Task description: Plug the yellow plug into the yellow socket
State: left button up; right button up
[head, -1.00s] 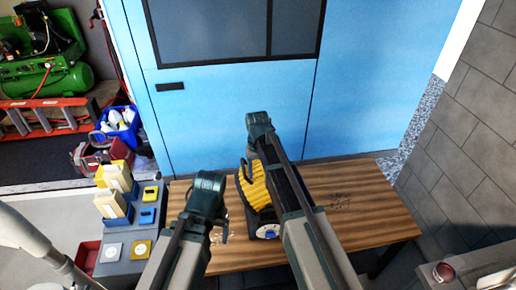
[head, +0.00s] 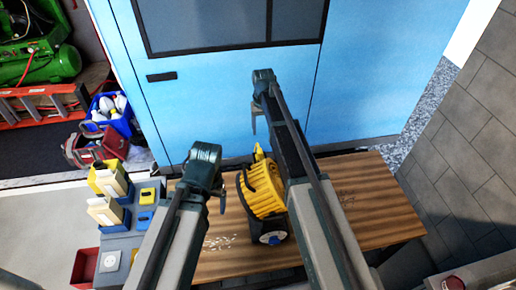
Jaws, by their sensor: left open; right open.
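A small yellow piece (head: 148,196) sits on the grey stand at the left, beside a similar blue piece (head: 145,220). I cannot tell if the yellow piece is the plug or the socket. No separate yellow plug with a cord can be made out. My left gripper (head: 218,198) is open and empty, right of the yellow piece and left of the yellow ribbed machine. My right gripper (head: 257,115) is open and empty, beyond the machine and in front of the blue wall. My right arm partly hides the machine.
The yellow ribbed machine (head: 264,190) stands on the wooden table (head: 375,195). The grey stand (head: 121,241) also holds a yellow box (head: 101,188) and a blue box (head: 98,222). A red bin (head: 85,268) is below left. The table's right part is clear.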

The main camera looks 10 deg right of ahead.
aim_at(261, 150)
jog(key=shift+w+r, duration=0.1)
dwell(0.3)
notch_tip(261, 150, down, 9)
jog(key=b, duration=0.8)
jog(key=shift+a+b, duration=0.1)
jog(key=shift+b, duration=0.3)
jog(key=shift+r, duration=0.15)
